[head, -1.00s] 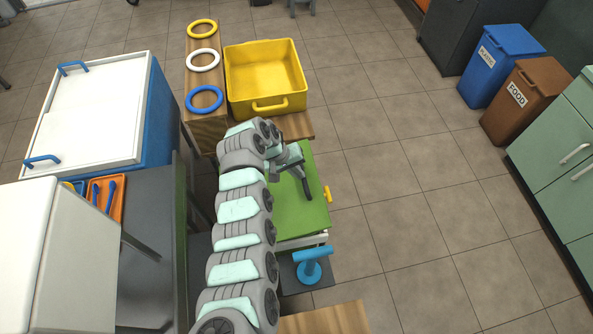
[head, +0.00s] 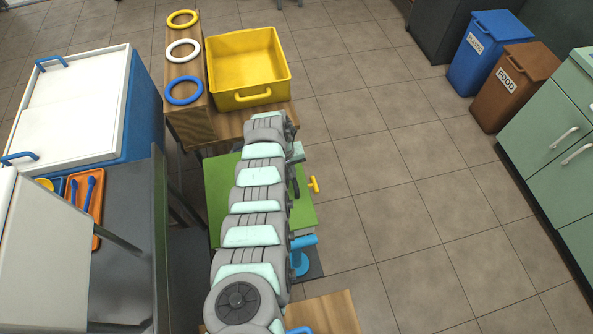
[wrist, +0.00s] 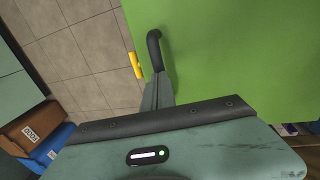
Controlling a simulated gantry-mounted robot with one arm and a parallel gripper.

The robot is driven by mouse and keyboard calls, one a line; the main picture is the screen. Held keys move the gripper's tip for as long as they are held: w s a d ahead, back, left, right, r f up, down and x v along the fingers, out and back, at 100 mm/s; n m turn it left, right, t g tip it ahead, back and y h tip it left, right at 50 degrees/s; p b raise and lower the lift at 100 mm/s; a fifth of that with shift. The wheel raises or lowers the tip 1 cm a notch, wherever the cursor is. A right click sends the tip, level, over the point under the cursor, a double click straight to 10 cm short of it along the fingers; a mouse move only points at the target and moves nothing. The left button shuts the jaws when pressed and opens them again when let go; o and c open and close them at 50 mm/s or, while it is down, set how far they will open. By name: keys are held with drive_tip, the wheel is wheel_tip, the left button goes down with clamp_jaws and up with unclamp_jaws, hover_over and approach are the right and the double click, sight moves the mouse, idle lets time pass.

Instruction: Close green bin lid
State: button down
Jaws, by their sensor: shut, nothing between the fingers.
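The green lid (head: 222,195) is a flat panel at the centre of the head view, with a yellow handle (head: 313,185) on its right edge. The lid fills much of the wrist view (wrist: 245,60), and the handle shows beside my finger (wrist: 135,65). Whether the lid is fully down cannot be told. My gripper (head: 295,186) is shut and empty, over the lid's right part near the handle. In the wrist view its dark fingertip (wrist: 154,38) is close to the lid's edge; contact is unclear. My arm hides the lid's middle.
A yellow tub (head: 245,70) and a wooden stand with rings (head: 184,90) are behind the lid. A blue T-shaped part (head: 301,255) stands in front. Blue (head: 483,55) and brown (head: 510,88) bins are at the right. Open floor lies between.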

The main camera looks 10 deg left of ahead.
drive_tip(key=shift+s+a+f, duration=0.1)
drive_tip(key=shift+s+f, duration=0.15)
drive_tip(key=shift+f, duration=0.5)
wheel_tip(320, 180, up, 15)
drive_tip(key=a+p, duration=0.2)
drive_tip(key=p, duration=0.4)
drive_tip(key=shift+s+p, duration=0.25)
drive_tip(key=shift+p, duration=0.1)
drive_tip(key=shift+a+r, duration=0.1)
drive_tip(key=shift+r, duration=0.1)
